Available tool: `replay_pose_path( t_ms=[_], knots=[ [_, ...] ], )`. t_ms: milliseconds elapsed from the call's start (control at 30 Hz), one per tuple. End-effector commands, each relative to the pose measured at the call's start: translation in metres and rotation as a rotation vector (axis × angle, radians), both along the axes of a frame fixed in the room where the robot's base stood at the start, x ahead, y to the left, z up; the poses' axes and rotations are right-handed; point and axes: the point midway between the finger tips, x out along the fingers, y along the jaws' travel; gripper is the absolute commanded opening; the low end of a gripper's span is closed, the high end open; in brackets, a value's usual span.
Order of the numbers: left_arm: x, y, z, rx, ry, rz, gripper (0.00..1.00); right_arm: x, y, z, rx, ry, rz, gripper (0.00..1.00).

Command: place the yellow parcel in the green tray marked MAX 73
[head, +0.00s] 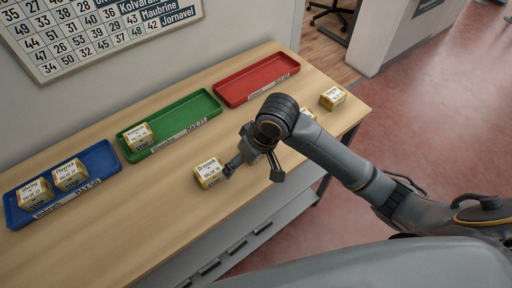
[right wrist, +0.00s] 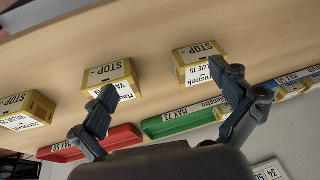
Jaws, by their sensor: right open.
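Several yellow parcels with white labels are in view. One (head: 208,172) stands on the bare counter in front of the green tray; it also shows in the right wrist view (right wrist: 199,64). The green tray (head: 187,108) lies at the middle back with one parcel (head: 138,136) in its left end. In the right wrist view the tray's label reads MAX 73 (right wrist: 178,143). My right gripper (head: 253,172) is open and empty over the counter, just right of the front parcel; its spread fingers show in the right wrist view (right wrist: 171,84). My left gripper is out of view.
A blue tray (head: 95,190) at left holds two parcels. An empty red tray (head: 256,80) lies at the back right. Another parcel (head: 333,97) stands near the right edge, and one (head: 308,113) is partly hidden by my right arm. The front-left counter is clear.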

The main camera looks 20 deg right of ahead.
Motion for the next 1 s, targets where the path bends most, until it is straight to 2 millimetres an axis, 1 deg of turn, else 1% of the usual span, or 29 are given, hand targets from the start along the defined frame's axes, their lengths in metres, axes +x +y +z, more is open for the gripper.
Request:
replay_pose_path(
  t_ms=[33,200,333,467,567,667,833,900,1000],
  knots=[
    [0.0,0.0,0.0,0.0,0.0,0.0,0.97,0.015,-0.008,0.014,-0.033,0.001,-0.002,1.0],
    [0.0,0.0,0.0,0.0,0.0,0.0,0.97,0.04,-0.033,0.048,-0.121,0.05,-0.043,1.0],
    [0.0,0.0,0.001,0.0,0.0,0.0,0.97,0.051,-0.05,0.069,-0.167,0.077,-0.086,1.0],
    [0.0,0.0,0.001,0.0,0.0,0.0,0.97,0.056,-0.058,0.078,-0.188,0.093,-0.111,1.0],
    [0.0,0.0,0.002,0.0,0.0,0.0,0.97,0.057,-0.059,0.072,-0.192,0.1,-0.116,1.0],
    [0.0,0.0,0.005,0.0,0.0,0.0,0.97,0.059,-0.059,0.055,-0.191,0.102,-0.117,1.0],
    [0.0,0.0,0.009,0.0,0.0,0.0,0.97,0.063,-0.057,0.021,-0.192,0.1,-0.116,1.0],
    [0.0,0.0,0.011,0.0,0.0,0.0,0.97,0.066,-0.056,0.011,-0.19,0.098,-0.116,1.0],
    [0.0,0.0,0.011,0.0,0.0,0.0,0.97,0.067,-0.056,0.0,-0.19,0.096,-0.115,1.0]
  ],
)
